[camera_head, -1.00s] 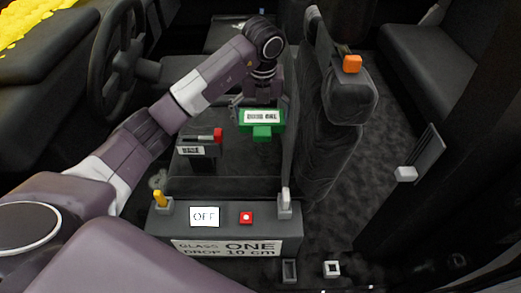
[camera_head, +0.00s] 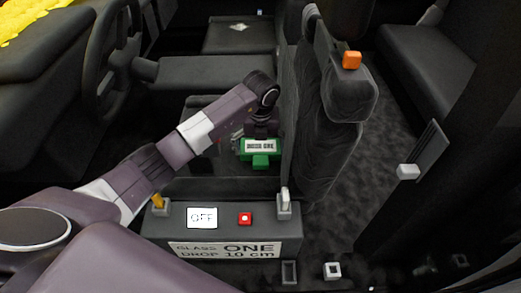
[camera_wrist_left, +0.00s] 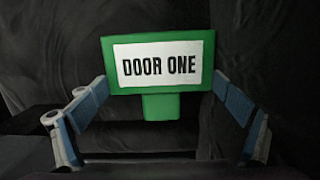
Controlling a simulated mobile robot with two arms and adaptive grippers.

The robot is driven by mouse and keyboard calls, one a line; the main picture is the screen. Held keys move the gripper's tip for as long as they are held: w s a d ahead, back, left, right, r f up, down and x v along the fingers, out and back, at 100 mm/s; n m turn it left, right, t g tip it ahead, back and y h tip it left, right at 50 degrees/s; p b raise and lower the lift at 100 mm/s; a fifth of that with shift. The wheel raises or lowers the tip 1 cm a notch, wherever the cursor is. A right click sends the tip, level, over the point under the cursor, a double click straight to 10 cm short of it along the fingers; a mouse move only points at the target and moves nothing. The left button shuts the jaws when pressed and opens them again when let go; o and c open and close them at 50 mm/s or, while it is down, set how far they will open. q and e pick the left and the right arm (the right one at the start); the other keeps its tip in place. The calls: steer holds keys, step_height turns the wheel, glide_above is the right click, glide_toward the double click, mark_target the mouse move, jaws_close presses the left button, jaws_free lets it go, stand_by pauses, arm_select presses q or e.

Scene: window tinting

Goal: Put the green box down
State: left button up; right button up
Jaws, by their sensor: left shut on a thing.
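The green box (camera_head: 262,157) has a white label reading "DOOR ONE" and a narrower green part below it. My left gripper (camera_head: 243,143) is shut on it, over the dark seat area behind the grey control box. In the left wrist view the green box (camera_wrist_left: 109,62) is upright between the two blue-grey fingers of the left gripper (camera_wrist_left: 165,95). I cannot tell whether its underside touches the surface below. My right gripper is not in view.
A grey control box (camera_head: 165,225) with an "OFF" sign, a red button and a "GLASS ONE DROP 10 cm" label stands in front. A dark seat back (camera_head: 325,130) with an orange block (camera_head: 352,60) rises close to the right. A steering wheel (camera_head: 103,65) is at the left.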

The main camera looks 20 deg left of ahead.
arm_select(q)
steer(key=o, duration=0.9)
steer(key=shift+f, duration=0.1)
steer(key=shift+o, duration=0.5)
